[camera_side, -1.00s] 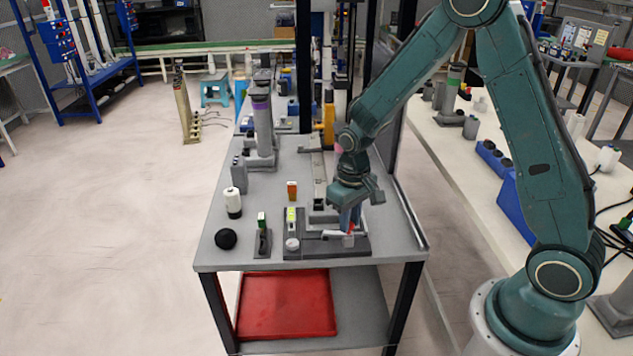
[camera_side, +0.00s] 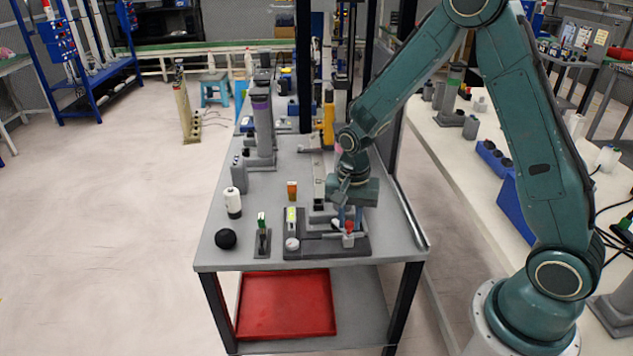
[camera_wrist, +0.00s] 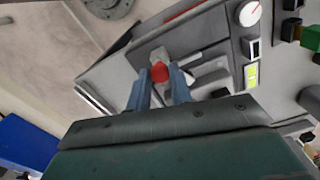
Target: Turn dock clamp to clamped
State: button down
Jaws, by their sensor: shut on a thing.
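The dock (camera_side: 300,251) is a dark grey block at the front edge of the grey table, with a white round knob and a yellow-green marked part on its left side. The dock clamp (camera_side: 349,227) has a red-tipped handle on the dock's right side. My gripper (camera_side: 347,218) points down over it with its blue fingers on either side of the red tip. In the wrist view the red end of the dock clamp (camera_wrist: 160,72) sits between the two blue fingertips of my gripper (camera_wrist: 160,75). The fingers hide part of the handle.
A tall grey cylinder (camera_side: 264,135) stands further back. The table's front left is partly clear.

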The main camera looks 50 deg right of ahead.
aim_at(350, 223)
jog(key=shift+m, duration=1.5)
jog(key=c, duration=1.3)
grip_release()
jog(key=shift+o, duration=0.2)
jog(key=shift+r, duration=0.15)
notch_tip(350, 223, up, 14)
jog(key=shift+f, duration=0.2)
